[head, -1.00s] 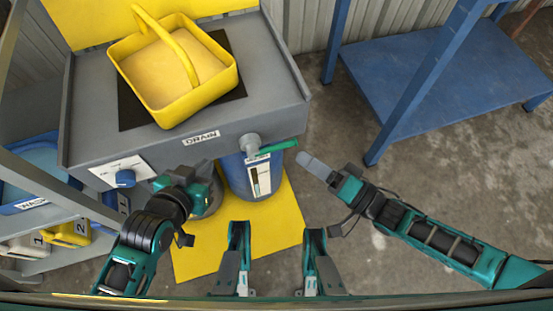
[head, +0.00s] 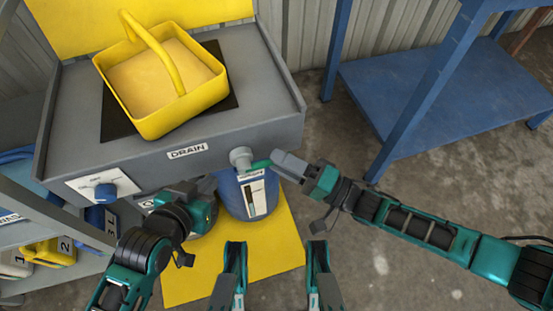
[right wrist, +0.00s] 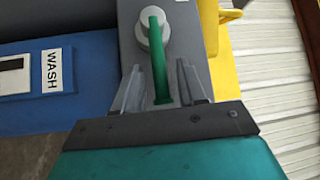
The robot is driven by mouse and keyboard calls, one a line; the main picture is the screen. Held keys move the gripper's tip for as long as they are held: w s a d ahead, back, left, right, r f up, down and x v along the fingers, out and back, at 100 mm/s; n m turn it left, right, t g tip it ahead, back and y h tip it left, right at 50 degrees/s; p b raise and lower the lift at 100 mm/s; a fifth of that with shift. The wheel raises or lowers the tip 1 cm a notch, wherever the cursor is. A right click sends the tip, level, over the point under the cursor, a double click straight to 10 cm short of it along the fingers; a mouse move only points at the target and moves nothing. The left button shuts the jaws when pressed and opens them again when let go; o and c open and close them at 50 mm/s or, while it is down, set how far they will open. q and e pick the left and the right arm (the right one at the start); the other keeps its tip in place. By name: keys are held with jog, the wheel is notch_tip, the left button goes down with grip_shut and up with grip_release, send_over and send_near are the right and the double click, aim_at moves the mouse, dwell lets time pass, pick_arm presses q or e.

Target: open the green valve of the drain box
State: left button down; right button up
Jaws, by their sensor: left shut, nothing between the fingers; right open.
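The drain box (head: 235,131) is a grey bench with a DRAIN label. On its front right is a pale round valve fitting (head: 241,157) with a green valve handle (head: 260,164). My right gripper (head: 287,163) is at the handle's outer end and partly hides it. In the right wrist view, the green handle (right wrist: 159,60) runs between the two open fingers of my right gripper (right wrist: 160,78), with a gap visible on each side. My left gripper (head: 190,195) is shut and empty, low in front of the bench, left of the blue drum.
A yellow basket (head: 196,107) with a raised handle stands on the bench. A blue drum (head: 230,193) stands under the valve on a yellow mat (head: 275,245). A blue table (head: 425,90) stands at the right.

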jog(key=shift+x, duration=0.85)
jog(key=shift+c, duration=0.3)
grip_shut()
